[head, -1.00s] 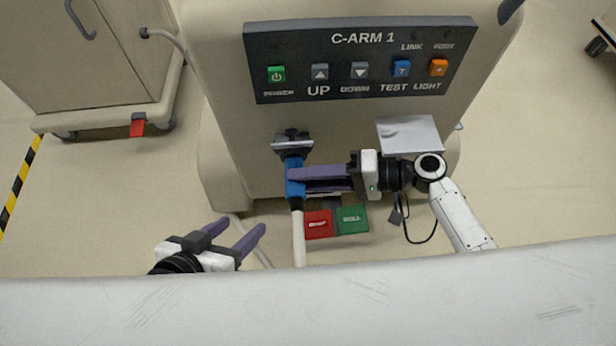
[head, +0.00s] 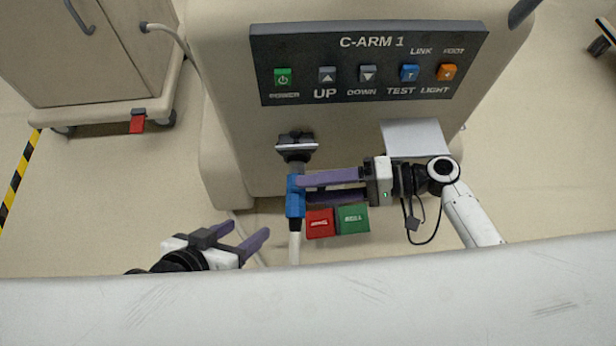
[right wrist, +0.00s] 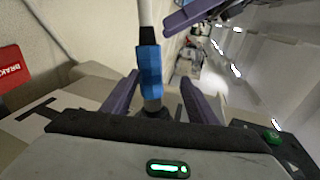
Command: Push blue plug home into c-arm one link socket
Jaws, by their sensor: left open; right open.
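The blue plug (head: 295,197) is below the dark link socket (head: 296,141) on the C-arm cart's front. A grey nose shows between its blue body and the socket; I cannot tell how deep it sits. A pale cable (head: 295,250) hangs from it. My right gripper (head: 300,190) is open, its purple fingers beside the plug's upper part. In the right wrist view the blue body (right wrist: 151,70) shows between the two spread fingers, with its grey nose toward a dark part. My left gripper (head: 250,236) is open and empty, lower left of the plug.
The C-ARM 1 button panel (head: 368,62) is above the socket. A red block (head: 320,223) and a green block (head: 353,219) are just right of the plug. A white sheet (head: 413,137) hangs above my right wrist. Another cart (head: 95,50) stands at left.

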